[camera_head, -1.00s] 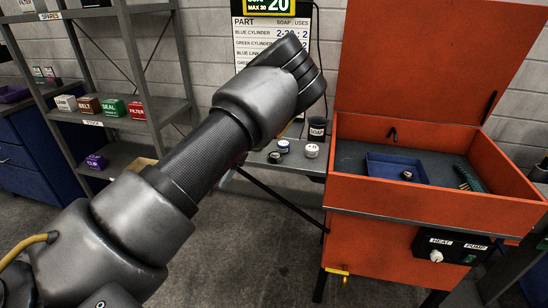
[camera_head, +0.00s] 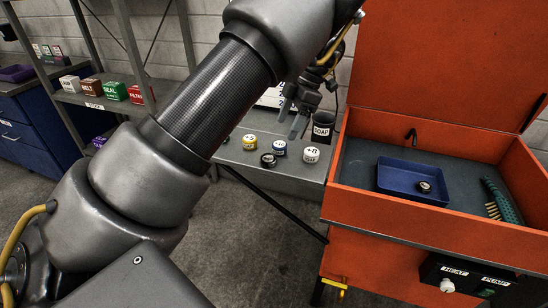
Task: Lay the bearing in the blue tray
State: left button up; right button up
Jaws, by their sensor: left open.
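The blue tray (camera_head: 395,178) sits inside the orange washer basin. A small dark round part with a pale centre (camera_head: 425,187) lies in its right end. Another low dark round part (camera_head: 268,160) stands on the grey side shelf, left of the basin. I cannot tell for sure which dark part is the bearing. My left gripper (camera_head: 292,115) is open above the back of that shelf, behind the small parts and left of the black soap cup. Nothing shows between its fingers. My left forearm crosses the upper left of the view. My right gripper is not in view.
A yellow part (camera_head: 249,142), a blue part (camera_head: 279,147) and a white part (camera_head: 311,155) stand on the shelf near the soap cup (camera_head: 322,127). A green brush (camera_head: 500,199) lies right of the tray. The orange washer (camera_head: 375,218) has its lid up.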

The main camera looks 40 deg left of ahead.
aim_at(269, 158)
pick_arm(q)
jog(key=x, duration=0.4)
jog(key=shift+s+a, duration=0.4)
jog(key=shift+a+f, duration=0.1)
jog(key=shift+f, duration=0.45)
jog(key=shift+s+f, duration=0.15)
jog(key=shift+s, duration=0.05)
jog(key=x, duration=0.3)
jog(key=shift+f+p, duration=0.35)
jog(key=shift+s+a+f, duration=0.1)
jog(key=shift+f, duration=0.25)
jog(key=shift+s+f, duration=0.1)
jog(key=shift+f, duration=0.05)
jog(key=c, duration=1.2)
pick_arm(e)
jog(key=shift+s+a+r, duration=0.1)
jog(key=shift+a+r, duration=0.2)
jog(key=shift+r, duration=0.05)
